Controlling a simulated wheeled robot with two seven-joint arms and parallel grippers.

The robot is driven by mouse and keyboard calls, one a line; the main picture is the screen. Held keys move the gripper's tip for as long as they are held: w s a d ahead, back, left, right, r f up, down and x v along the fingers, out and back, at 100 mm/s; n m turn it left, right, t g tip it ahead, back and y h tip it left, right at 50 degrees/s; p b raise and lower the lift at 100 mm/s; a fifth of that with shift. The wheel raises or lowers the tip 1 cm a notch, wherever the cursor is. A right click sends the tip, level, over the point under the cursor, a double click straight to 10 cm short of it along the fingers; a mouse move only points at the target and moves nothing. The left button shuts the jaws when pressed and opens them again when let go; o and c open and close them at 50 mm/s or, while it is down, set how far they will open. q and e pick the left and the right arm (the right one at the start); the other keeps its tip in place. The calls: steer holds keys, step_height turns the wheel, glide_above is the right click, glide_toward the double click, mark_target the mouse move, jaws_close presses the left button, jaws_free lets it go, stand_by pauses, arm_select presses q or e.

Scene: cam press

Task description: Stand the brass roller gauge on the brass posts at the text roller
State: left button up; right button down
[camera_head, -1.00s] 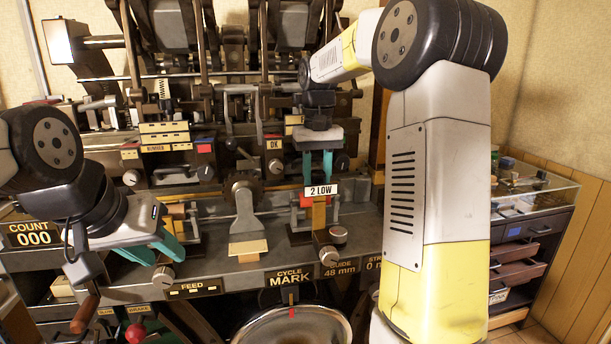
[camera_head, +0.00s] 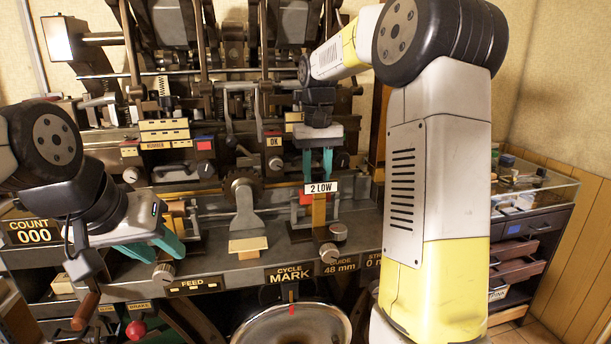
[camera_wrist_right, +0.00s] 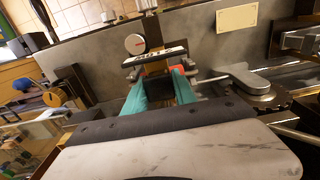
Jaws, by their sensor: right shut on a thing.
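The brass roller gauge (camera_head: 319,211) looks like an upright brass piece with a white plate reading "2 LOW" at its top. My right gripper (camera_head: 318,165) points down from above and is shut on it. The gauge stands over the press bed, by a red part that seems to be at the text roller. I cannot make out the brass posts or tell whether the gauge touches them. My left gripper (camera_head: 158,246) is empty, its teal fingers apart, at the press's left front.
A grey bracket (camera_head: 245,212) with a wheel stands left of the gauge. A knob (camera_head: 338,232) sits in front of it on the bed edge. Press frames and levers crowd behind. A handwheel (camera_head: 290,328) is below. A glass-topped cabinet (camera_head: 535,190) stands at right.

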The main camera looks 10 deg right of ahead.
mark_target(317, 169)
stand_by(0.3)
steer(key=c, duration=0.9)
jaws_free()
step_height(317, 169, up, 7)
steer(key=shift+f, duration=0.1)
steer(key=shift+r, duration=0.45)
